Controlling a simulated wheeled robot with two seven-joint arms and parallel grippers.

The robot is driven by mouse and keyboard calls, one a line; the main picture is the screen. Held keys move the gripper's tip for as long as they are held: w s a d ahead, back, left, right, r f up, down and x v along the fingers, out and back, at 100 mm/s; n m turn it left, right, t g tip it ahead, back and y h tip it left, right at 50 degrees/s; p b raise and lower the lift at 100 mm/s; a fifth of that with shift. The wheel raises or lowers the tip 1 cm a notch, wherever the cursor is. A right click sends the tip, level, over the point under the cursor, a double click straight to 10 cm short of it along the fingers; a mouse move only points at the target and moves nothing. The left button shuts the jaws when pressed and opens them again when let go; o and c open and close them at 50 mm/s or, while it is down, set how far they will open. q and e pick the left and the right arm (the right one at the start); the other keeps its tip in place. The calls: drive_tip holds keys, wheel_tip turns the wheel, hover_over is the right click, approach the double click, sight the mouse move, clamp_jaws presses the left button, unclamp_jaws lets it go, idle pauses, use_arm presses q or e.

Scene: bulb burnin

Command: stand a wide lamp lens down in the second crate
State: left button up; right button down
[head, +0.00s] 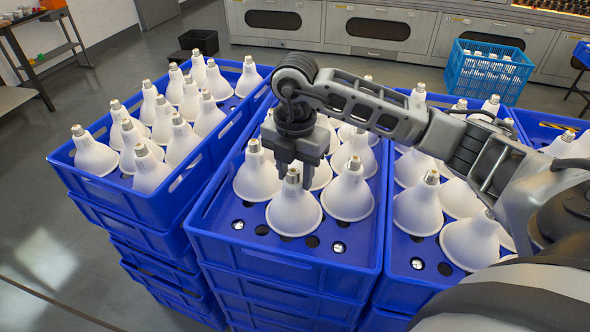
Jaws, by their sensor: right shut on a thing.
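The blue middle crate (285,262) holds several white wide lamps standing lens down with their screw caps up. My right gripper (292,178) reaches into this crate from above. It is shut on the cap of a white wide lamp (294,212) in the front part of the crate. That lamp is upright, lens down, close to the crate floor; I cannot tell if it touches it. Another lamp (348,193) stands close on its right and one (257,178) behind left. The arm hides part of the rear rows. My left gripper is not in view.
Blue crates with more lamps stand at left (128,197) and right (440,285), close beside the middle one. Bare floor with holes shows along the middle crate's front. A lighter blue basket (487,75) and a black bin (199,40) are farther back.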

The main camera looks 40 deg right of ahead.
drive_tip(key=shift+f, duration=0.1)
drive_tip(key=c, duration=0.9)
unclamp_jaws()
wheel_tip(320, 180, up, 12)
drive_tip(key=shift+r+p, duration=0.15)
drive_tip(key=shift+p, duration=0.35)
